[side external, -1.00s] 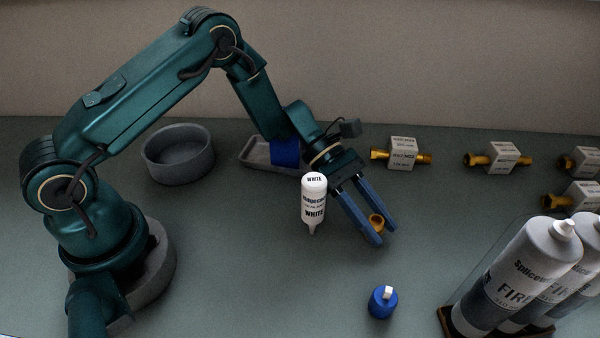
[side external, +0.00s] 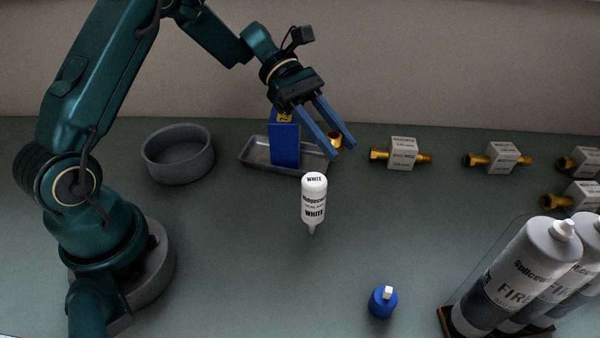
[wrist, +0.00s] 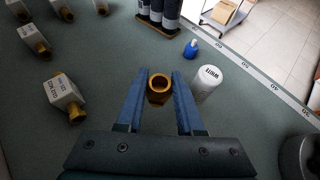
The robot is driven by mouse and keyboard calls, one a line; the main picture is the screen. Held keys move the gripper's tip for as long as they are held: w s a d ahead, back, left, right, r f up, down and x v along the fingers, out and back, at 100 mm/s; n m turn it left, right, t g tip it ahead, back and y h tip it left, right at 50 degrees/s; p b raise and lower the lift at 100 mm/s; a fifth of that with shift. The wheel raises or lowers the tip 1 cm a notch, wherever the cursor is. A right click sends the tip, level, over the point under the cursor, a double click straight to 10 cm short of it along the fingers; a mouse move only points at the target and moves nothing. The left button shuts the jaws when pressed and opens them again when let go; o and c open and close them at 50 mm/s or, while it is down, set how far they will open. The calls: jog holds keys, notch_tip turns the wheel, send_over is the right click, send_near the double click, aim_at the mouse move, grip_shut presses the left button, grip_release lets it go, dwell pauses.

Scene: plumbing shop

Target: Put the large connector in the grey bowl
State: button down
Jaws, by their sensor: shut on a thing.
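A brass connector (wrist: 158,88) sits between the fingertips of my gripper (wrist: 159,92) in the wrist view, with its round open end showing. In the side view my gripper (side external: 334,148) is shut on this connector (side external: 334,137), which is partly hidden by a blue finger. The gripper holds it raised, in front of the right end of the grey tray. The grey bowl (side external: 178,171) stands on the table to the left of the tray, apart from the gripper. The inside that shows is empty.
A blue box (side external: 285,143) stands in the grey tray (side external: 258,165). Several boxed brass fittings (side external: 403,153) line the right. Large grey cartridges (side external: 505,280) stand front right.

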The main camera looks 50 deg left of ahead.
jog(key=shift+a+r, duration=0.35)
jog(key=r, duration=0.5)
jog(key=shift+a+r, duration=0.15)
jog(key=shift+a, duration=0.05)
jog(key=shift+s+r, duration=0.15)
jog(key=shift+s, duration=0.2)
jog(key=s+a+f+m+g+y, duration=0.35)
jog(key=s+a+m+g, duration=0.2)
jog(key=s+m, duration=0.2)
jog(key=s+a+f+m+g+y, duration=0.3)
jog(key=s+a+m+g+y, duration=0.3)
jog(key=s, duration=0.3)
jog(key=s+a+r+m+t+y, duration=0.3)
jog(key=s+a+m+t+y, duration=0.15)
jog(key=a+m+y, duration=0.4)
jog(key=s+a+r+m+t+y, duration=0.4)
jog(key=s+a+m+y, duration=0.15)
jog(key=a+m, duration=0.45)
jog(key=m, duration=0.1)
send_near(178, 146)
jog(key=shift+y, duration=0.25)
jog(key=s+a+r, duration=0.2)
jog(key=s, duration=0.1)
jog(key=shift+s+a+r, duration=0.35)
jog(key=shift+r, duration=0.05)
jog(key=shift+f, duration=2)
